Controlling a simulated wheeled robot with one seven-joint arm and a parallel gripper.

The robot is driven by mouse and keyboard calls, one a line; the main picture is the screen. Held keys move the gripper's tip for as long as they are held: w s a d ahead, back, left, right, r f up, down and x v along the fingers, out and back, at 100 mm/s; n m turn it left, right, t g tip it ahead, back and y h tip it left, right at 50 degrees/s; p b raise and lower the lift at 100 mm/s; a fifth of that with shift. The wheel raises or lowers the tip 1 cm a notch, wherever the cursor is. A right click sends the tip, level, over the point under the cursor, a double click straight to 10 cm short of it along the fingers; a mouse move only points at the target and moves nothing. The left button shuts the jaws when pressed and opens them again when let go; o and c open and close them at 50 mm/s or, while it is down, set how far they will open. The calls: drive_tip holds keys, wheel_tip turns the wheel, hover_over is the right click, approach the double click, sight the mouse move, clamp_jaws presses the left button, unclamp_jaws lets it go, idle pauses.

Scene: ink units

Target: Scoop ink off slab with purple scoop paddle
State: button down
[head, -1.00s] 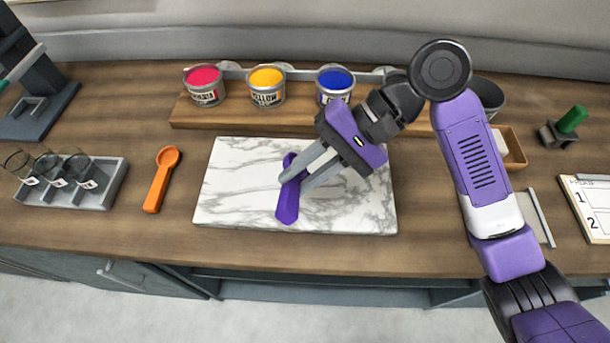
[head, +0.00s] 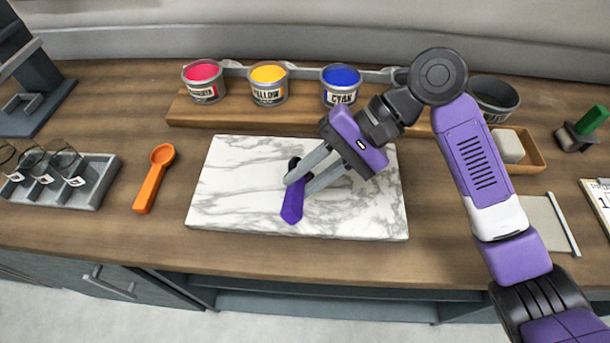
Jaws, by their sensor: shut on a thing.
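The purple scoop paddle (head: 292,207) is held between the two grey fingers of my gripper (head: 299,183), which is shut on it. Its purple handle end points toward the front of the slab, and its far end lies just behind the fingers. A small black patch (head: 293,163) shows at that far end; it looks like ink, partly hidden by the fingers. The white marble slab (head: 235,205) lies under the paddle. I cannot tell whether the paddle touches the slab. No other ink stands out on the slab from its grey veins.
Magenta (head: 204,82), yellow (head: 268,85) and cyan (head: 340,86) cans stand on a wooden riser (head: 200,110) behind the slab. An orange scoop (head: 153,178) and a grey tray (head: 88,190) of glass vessels are left. A wooden tray with a white block (head: 508,146) is right.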

idle(0.4)
wheel_tip(320, 180, up, 5)
drive_tip(key=p, duration=0.6)
drive_tip(key=shift+r, duration=0.15)
